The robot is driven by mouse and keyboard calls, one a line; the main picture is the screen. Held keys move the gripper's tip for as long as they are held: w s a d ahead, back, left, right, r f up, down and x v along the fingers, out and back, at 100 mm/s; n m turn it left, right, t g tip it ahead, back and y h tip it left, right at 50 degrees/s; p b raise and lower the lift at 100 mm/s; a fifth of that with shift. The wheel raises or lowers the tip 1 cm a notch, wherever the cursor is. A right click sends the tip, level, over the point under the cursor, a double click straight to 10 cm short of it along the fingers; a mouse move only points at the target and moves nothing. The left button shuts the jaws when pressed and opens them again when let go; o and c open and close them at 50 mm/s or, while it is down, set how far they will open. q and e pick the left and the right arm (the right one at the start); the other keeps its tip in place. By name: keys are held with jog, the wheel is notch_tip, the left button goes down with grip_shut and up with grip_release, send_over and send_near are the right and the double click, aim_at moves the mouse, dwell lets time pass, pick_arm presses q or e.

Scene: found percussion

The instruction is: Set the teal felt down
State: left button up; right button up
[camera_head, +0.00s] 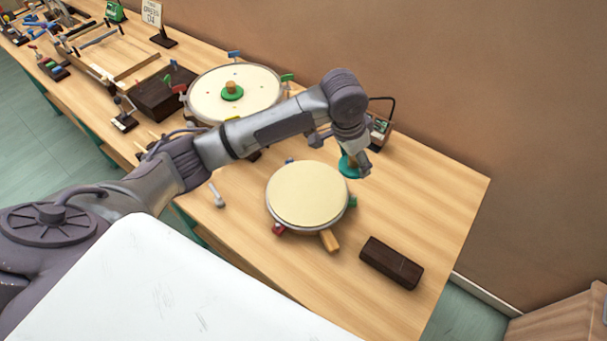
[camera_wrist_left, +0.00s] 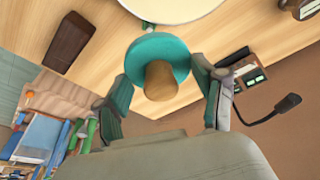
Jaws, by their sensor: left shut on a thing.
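The teal felt (camera_head: 346,168) is a round disc with a wooden knob, seen in the head view near the far right rim of the front drum. My left gripper (camera_head: 352,158) is shut on it. In the left wrist view the teal disc (camera_wrist_left: 150,45) and its knob lie between the fingers of my left gripper (camera_wrist_left: 165,88). The gripper partly hides the felt in the head view, and I cannot tell whether it touches the table. My right gripper is not in view.
The front drum (camera_head: 307,193) has a cream head and coloured lugs. A dark block (camera_head: 391,262) lies to its right. A device with a bent black stem (camera_head: 379,126) stands near the wall. A larger drum (camera_head: 210,97) bears a green disc. Bare table lies right of the front drum.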

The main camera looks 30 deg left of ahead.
pick_arm(q)
jog(key=shift+w+d+m, duration=0.1)
jog(key=shift+d+m, duration=0.15)
jog(key=shift+m, duration=0.05)
jog(key=s+a+f, duration=0.1)
jog(key=s+a+f+p, duration=0.1)
jog(key=a, duration=0.1)
jog(key=shift+a+f+p, duration=0.3)
jog(key=shift+f, duration=0.05)
jog(key=p, duration=0.2)
send_over(310, 190)
jog(key=f, duration=0.4)
jog(key=shift+s, duration=0.2)
jog(key=shift+s+a+f, duration=0.15)
jog(key=shift+f, duration=0.25)
notch_tip(310, 190, down, 4)
jog(key=shift+a+r+p, duration=0.1)
jog(key=shift+p, duration=0.2)
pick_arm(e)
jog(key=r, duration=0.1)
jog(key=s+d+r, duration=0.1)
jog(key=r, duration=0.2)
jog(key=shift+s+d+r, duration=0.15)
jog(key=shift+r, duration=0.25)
pick_arm(q)
jog(key=o, duration=1.1)
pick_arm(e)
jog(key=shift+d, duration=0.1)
